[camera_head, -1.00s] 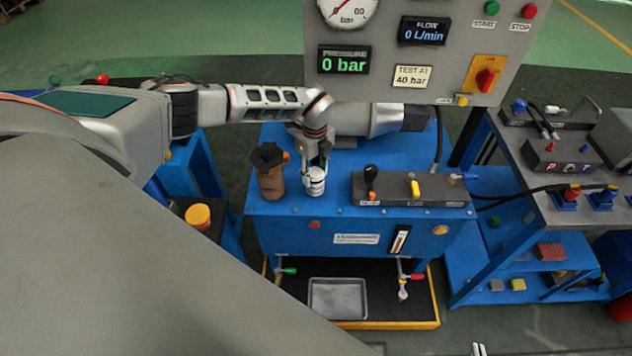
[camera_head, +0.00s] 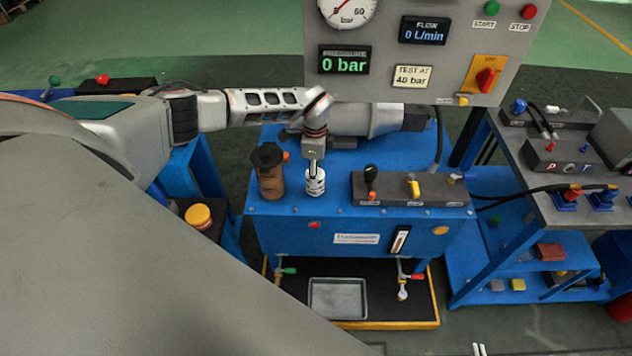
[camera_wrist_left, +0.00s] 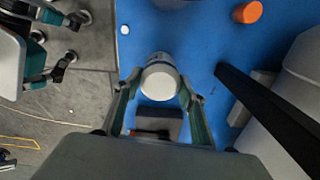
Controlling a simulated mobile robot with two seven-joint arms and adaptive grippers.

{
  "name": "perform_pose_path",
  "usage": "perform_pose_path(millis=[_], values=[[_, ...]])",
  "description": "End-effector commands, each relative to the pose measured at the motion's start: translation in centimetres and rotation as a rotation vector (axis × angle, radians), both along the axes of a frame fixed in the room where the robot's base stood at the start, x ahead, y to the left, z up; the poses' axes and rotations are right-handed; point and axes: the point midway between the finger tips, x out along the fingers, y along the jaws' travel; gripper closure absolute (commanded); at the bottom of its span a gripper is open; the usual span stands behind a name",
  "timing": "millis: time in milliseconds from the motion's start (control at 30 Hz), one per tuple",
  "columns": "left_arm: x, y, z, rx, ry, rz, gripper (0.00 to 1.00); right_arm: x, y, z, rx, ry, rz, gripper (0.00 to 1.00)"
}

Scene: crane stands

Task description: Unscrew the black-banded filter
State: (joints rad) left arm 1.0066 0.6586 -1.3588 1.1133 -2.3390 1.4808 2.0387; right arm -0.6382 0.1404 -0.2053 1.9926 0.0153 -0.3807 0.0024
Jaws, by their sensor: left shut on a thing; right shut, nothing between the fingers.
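The filter (camera_head: 315,184) is a small white canister with dark marks around it, upright on the blue bench top. My left gripper (camera_head: 314,172) comes down on it from above, and its fingers are seen nearly edge-on. In the left wrist view the filter's round white end (camera_wrist_left: 160,82) sits between the two fingers of my left gripper (camera_wrist_left: 157,88), which are shut on it. The filter's lower part is hidden there. My right gripper (camera_head: 478,349) shows only as two pale fingertips close together at the bottom edge, shut and empty, far from the filter.
A brown canister with a black top (camera_head: 269,172) stands close left of the filter. A dark valve block (camera_head: 415,190) with levers is to the right. The grey gauge panel (camera_head: 380,95) rises behind. A metal tray (camera_head: 338,298) lies below the bench (camera_head: 290,235).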

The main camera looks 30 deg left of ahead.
Motion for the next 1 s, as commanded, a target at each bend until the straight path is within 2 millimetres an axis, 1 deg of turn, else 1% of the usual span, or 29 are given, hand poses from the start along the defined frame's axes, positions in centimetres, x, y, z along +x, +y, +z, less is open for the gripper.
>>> perform_pose_path(millis=[33, 100, 200, 433, 467, 500, 533, 767, 833, 1000], values=[[0.02, 0.07, 0.04, 0.0, 0.0, 0.063, 1.0, 0.0, 0.0, 0.0, 0.0, 0.0, 0.0, 1.0], [0.01, 0.08, 0.02, 0.001, 0.001, 0.132, 1.0, 0.0, 0.0, 0.0, 0.0, 0.0, 0.0, 1.0], [0.04, 0.07, 0.06, 0.0, 0.0, 0.191, 1.0, 0.0, 0.0, 0.0, 0.0, 0.0, 0.0, 1.0], [0.07, 0.1, 0.09, 0.0, 0.0, 0.206, 1.0, 0.0, 0.0, 0.0, 0.0, 0.0, 0.0, 1.0], [0.06, 0.11, 0.08, 0.0, 0.0, 0.206, 0.57, 0.0, 0.0, 0.0, 0.0, 0.0, 0.0, 1.0], [0.06, 0.11, 0.08, 0.0, 0.0, 0.206, 0.47, 0.0, 0.0, 0.0, 0.0, 0.0, 0.0, 1.0], [0.06, 0.11, 0.08, 0.0, 0.0, 0.205, 0.4, 0.0, 0.0, 0.0, 0.0, 0.0, 0.0, 1.0], [0.02, 0.07, 0.03, 0.001, 0.0, 0.2, 0.4, 0.0, 0.0, 0.0, 0.0, 0.0, 0.0, 1.0], [-0.04, 0.06, -0.04, 0.002, 0.001, 0.199, 0.46, 0.0, 0.0, 0.0, 0.0, 0.0, 0.0, 1.0], [-0.02, 0.05, -0.02, 0.002, 0.0, 0.198, 0.46, 0.0, 0.0, 0.0, 0.0, 0.0, 0.0, 1.0]])
